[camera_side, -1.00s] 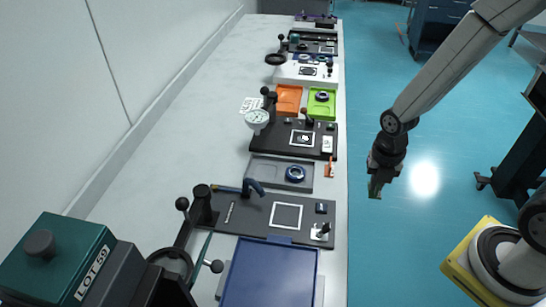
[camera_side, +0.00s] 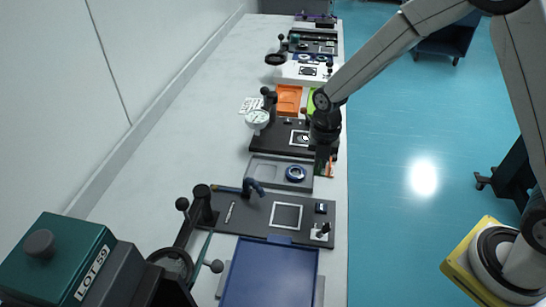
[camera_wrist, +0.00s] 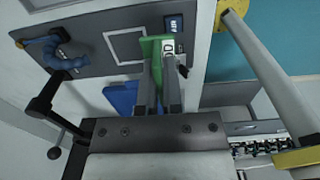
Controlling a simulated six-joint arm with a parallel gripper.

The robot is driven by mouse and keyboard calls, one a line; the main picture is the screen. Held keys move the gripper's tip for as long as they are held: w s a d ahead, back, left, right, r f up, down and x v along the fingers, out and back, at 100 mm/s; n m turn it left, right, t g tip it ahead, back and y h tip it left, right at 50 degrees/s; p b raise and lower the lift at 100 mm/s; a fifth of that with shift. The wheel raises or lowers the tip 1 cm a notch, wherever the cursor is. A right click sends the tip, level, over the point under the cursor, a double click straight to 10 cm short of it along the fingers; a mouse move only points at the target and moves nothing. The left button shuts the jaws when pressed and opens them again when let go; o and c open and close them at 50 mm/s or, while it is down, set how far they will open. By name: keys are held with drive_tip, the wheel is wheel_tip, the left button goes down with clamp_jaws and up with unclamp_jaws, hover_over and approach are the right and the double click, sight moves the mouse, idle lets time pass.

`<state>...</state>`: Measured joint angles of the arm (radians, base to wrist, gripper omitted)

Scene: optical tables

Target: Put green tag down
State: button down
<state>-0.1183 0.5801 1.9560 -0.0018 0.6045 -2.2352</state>
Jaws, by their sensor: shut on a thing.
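The green tag (camera_wrist: 150,48) is held between the fingers of my gripper (camera_wrist: 160,72) in the wrist view, with a small white label at its right. My gripper is shut on it. In the side view my gripper (camera_side: 322,166) points down over the right edge of the bench, beside the grey tray (camera_side: 267,160). The tag cannot be made out clearly in that view. In the wrist view a dark board with a white square outline (camera_wrist: 124,46) lies below and around the tag.
The grey tray holds a blue ring (camera_side: 295,174). Near it stand a dial gauge (camera_side: 257,118), an orange tray (camera_side: 289,98) and a partly hidden green tray (camera_side: 312,98). A blue tray (camera_side: 270,275) lies nearer. The bench's left strip is clear.

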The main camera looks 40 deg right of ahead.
drive_tip(key=shift+w+a+r, duration=0.1)
drive_tip(key=shift+w+a, duration=1.35)
drive_tip(key=shift+w, duration=0.25)
drive_tip(key=shift+w, duration=0.15)
approach(265, 172)
drive_tip(key=shift+s+d+f, duration=0.15)
drive_tip(key=shift+s+f, duration=0.7)
drive_tip(key=shift+s, duration=0.1)
drive_tip(key=shift+w+f, duration=0.65)
drive_tip(key=shift+f, duration=0.05)
drive_tip(key=shift+w+f, duration=0.1)
drive_tip(key=shift+f, duration=0.1)
drive_tip(key=shift+w+f, duration=0.1)
drive_tip(key=shift+f, duration=1.45)
drive_tip(key=shift+f, duration=0.1)
